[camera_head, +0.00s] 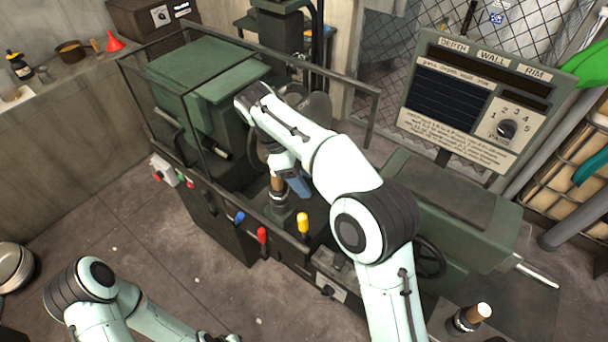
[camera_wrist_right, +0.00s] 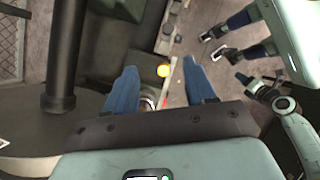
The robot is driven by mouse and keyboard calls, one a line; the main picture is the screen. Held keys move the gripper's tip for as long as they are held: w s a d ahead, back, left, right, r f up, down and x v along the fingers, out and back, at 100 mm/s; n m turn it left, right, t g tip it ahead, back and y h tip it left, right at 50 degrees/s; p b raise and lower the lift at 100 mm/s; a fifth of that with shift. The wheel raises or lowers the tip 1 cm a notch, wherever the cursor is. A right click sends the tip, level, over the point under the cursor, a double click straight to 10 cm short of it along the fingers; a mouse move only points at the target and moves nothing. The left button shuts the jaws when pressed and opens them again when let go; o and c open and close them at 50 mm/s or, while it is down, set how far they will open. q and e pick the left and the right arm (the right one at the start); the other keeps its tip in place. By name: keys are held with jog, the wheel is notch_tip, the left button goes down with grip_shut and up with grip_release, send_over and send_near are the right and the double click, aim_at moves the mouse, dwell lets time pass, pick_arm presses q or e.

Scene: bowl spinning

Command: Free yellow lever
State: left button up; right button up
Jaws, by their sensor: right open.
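The yellow lever (camera_head: 302,222) stands upright at the front edge of the green machine, right of the red lever (camera_head: 262,236) and the blue lever (camera_head: 240,217). My right gripper (camera_head: 297,184) is above and behind it in the head view, with blue fingers apart. In the right wrist view, the round yellow knob (camera_wrist_right: 162,71) shows between the open fingertips (camera_wrist_right: 160,78), ahead of them; I see no contact. My left arm shows at the lower left of the head view, but its fingers are not visible.
A wooden-handled part (camera_head: 277,186) stands close beside my right gripper. A rail (camera_head: 200,180) runs along the machine's front. A handwheel (camera_head: 430,258) is at the right, below the display panel (camera_head: 480,100). The floor (camera_head: 200,275) before the machine is clear.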

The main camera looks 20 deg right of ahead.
jog(key=shift+r, duration=0.25)
jog(key=shift+c, duration=0.3)
